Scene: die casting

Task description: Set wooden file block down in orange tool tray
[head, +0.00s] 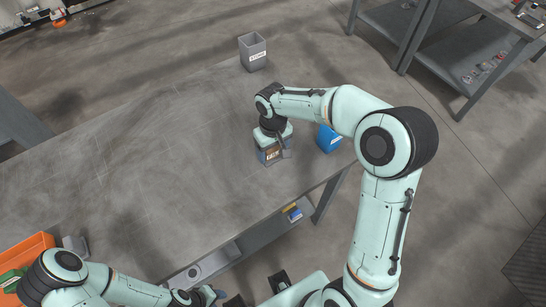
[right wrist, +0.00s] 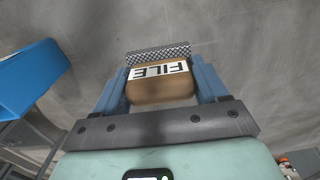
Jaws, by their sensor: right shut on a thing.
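The wooden file block (right wrist: 160,88) is a brown block with a white FILE label and a dark cross-hatched face at its far end. My right gripper (right wrist: 159,75) is shut on it, one finger on each side. In the head view the block (head: 272,154) shows under my right wrist, over the right part of the table. I cannot tell whether it touches the table. The orange tool tray (head: 38,243) is at the lower left, partly hidden by my left arm. My left gripper (head: 212,295) is at the bottom edge, its jaws unclear.
A blue bin (head: 328,139) stands close right of my right gripper. A grey labelled bin (head: 252,53) stands at the table's far edge. A small grey item (head: 75,246) is beside the tray, which holds something green (head: 12,279). The table's middle (head: 150,150) is clear.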

